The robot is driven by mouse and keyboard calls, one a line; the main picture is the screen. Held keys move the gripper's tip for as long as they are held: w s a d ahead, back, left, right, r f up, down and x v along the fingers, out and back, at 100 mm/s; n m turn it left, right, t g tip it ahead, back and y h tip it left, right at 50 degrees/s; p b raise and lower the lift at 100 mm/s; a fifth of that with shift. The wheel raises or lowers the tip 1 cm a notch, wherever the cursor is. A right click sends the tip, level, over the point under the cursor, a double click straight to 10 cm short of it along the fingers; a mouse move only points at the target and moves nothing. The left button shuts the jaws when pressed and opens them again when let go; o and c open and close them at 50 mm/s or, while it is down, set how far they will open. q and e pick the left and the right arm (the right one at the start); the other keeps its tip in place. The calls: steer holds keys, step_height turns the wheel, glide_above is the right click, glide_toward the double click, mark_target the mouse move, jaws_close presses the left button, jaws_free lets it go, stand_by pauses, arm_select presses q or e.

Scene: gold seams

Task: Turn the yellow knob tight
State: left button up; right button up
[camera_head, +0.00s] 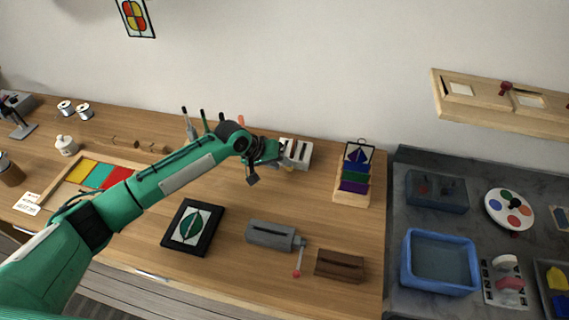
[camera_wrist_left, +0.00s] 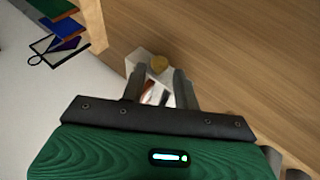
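In the head view the pale fixture (camera_head: 298,154) stands at the back of the wooden table, by the wall; I cannot make out the knob there. My left gripper (camera_head: 284,150) reaches it from the left. In the left wrist view the two fingers of the left gripper (camera_wrist_left: 159,74) are apart, with the knob at the gap between their tips. I cannot tell whether a finger touches it. My right gripper is not in view.
A wooden rack with coloured panels (camera_head: 354,178) stands right of the fixture. In front are a grey device with a red-tipped lever (camera_head: 270,235), a brown box (camera_head: 340,266) and a black-framed leaf picture (camera_head: 193,228). A blue tray (camera_head: 437,290) is at right.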

arm_select(q)
steer(key=shift+x, duration=1.45)
steer(key=shift+a, duration=0.1)
steer(key=shift+c, duration=0.2)
jaws_close()
steer(key=shift+s+r+y+p, duration=0.1)
steer(key=shift+r+y+p, duration=0.2)
steer(key=shift+p, duration=0.55)
steer(key=y+p, duration=0.1)
steer(key=p, duration=0.1)
steer(key=d+y+p, duration=0.1)
steer(key=p, duration=0.2)
steer(key=shift+r+m+t+y+p, duration=0.2)
steer(key=shift+m+t+y+p, duration=0.1)
steer(key=shift+m+y, duration=0.1)
steer(key=shift+s+d+f+y+p, duration=0.1)
steer(key=shift+d+f+y+p, duration=0.05)
steer(key=shift+y+p, duration=0.95)
steer(key=shift+f+m+t+y, duration=0.1)
steer(key=shift+m+t+y, duration=0.2)
steer(key=shift+y, duration=0.1)
